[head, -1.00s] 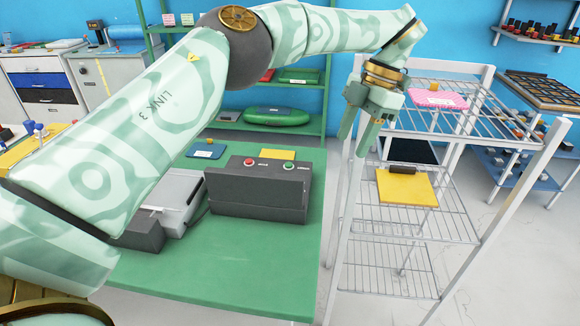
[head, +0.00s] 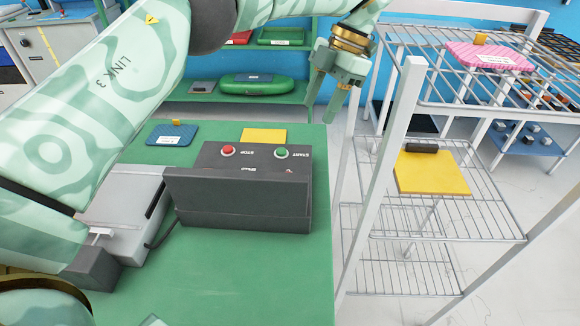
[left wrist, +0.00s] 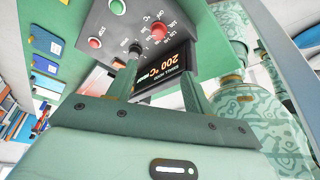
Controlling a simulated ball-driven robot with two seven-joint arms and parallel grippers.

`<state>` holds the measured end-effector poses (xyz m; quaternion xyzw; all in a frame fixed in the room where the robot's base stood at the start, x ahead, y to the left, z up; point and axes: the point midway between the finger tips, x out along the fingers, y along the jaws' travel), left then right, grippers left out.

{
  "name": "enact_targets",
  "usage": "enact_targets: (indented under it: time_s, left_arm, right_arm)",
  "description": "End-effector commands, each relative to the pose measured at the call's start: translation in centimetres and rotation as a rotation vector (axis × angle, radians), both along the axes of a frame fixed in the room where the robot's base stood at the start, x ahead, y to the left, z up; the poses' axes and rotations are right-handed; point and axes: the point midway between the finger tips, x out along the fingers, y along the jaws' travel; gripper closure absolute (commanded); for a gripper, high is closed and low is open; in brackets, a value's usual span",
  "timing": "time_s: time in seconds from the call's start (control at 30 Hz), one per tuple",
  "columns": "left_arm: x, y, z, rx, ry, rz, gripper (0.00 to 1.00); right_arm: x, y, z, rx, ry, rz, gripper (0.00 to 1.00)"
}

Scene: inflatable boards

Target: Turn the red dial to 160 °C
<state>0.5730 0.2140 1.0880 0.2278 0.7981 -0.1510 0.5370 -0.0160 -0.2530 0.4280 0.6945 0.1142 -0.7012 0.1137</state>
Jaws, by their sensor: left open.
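The red dial (left wrist: 158,31) shows in the left wrist view on the face of a dark control box (left wrist: 135,20), beside a black knob (left wrist: 135,47). The box's display (left wrist: 165,68) appears to read 200 °C, turned in the picture. In the head view the control box (head: 240,200) stands on the green table; its dial face is turned away, so the red dial is hidden. My left gripper (head: 321,112) is open and empty, raised beyond the box to its right. Its fingers (left wrist: 160,82) are apart below the dial in the left wrist view, not touching it.
A red STOP button (head: 228,150) and a green START button (head: 282,153) sit on top of the box. A grey device (head: 125,215) is left of it. A wire rack (head: 400,130) stands close right. The green table (head: 240,285) is clear in front.

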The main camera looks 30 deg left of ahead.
Motion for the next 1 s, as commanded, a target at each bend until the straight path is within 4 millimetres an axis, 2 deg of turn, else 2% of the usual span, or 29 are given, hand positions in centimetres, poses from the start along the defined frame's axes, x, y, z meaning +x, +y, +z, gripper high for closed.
enact_targets:
  time_s: [0.03, 0.27, 0.73, 0.9, 1.0]
  left_arm:
    - [0.2, 0.0, -1.1, 0.0, 0.006, 0.0, 0.49]
    - [-0.3, 0.4, -2.8, 0.0, 0.012, 0.0, 0.49]
    - [-4.0, 2.6, -13.3, -0.002, 0.013, 0.0, 0.49]
    - [-4.8, 3.1, -15.6, 0.0, 0.011, -0.001, 0.49]
    - [-5.1, 3.2, -16.2, -0.001, 0.007, 0.0, 0.49]
  right_arm:
    - [-0.4, -0.1, -0.7, -0.002, 0.008, 0.0, 1.0]
    - [-0.6, -0.1, -1.2, -0.001, 0.013, 0.0, 1.0]
    - [-1.7, -0.2, -3.4, -0.002, 0.037, 0.001, 1.0]
    - [-1.9, -0.1, -3.9, -0.002, 0.043, 0.001, 1.0]
    - [-1.9, -0.1, -4.0, -0.001, 0.043, 0.001, 1.0]
